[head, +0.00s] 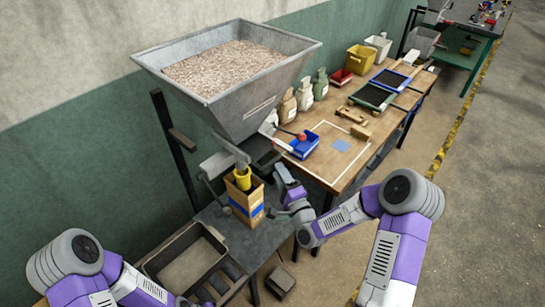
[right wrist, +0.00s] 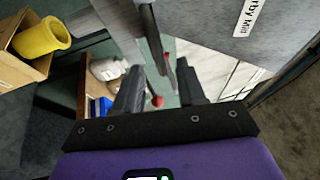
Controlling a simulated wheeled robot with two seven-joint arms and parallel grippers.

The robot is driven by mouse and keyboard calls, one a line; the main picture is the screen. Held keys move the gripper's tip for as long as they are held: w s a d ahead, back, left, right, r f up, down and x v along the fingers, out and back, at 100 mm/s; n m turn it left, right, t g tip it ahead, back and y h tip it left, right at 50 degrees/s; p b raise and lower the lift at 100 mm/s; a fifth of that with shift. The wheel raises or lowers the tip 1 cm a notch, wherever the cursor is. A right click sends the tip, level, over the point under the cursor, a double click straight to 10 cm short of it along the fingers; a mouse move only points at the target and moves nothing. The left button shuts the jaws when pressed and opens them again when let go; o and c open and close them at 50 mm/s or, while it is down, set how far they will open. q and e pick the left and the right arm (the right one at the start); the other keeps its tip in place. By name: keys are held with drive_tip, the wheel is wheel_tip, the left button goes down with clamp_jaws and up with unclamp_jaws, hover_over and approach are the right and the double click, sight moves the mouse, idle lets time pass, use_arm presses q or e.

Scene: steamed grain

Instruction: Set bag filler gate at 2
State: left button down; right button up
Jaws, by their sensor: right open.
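The grey hopper (head: 245,105) is full of pale grain and stands against the wall. A lever with a red knob (head: 302,136) sticks out at its lower right side. Under the spout a yellow sleeve (head: 243,180) sits in the mouth of a brown bag (head: 246,203). My right gripper (head: 283,172) is below the hopper, right of the bag. In the right wrist view its two fingers (right wrist: 158,92) are apart, with a red knob (right wrist: 157,101) seen between them. Scale marks for the gate are not readable. My left gripper (head: 188,301) is at the bottom edge, mostly cut off.
The wooden bench (head: 340,180) on the right holds a blue bin (head: 303,147), small sacks and dark trays. The floor at the right is clear.

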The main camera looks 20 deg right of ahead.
sight(272, 161)
drive_tip(key=p+x, duration=0.1)
drive_tip(key=x, duration=0.4)
drive_tip(key=shift+w+a, duration=0.1)
drive_tip(key=shift+w, duration=0.3)
clamp_jaws()
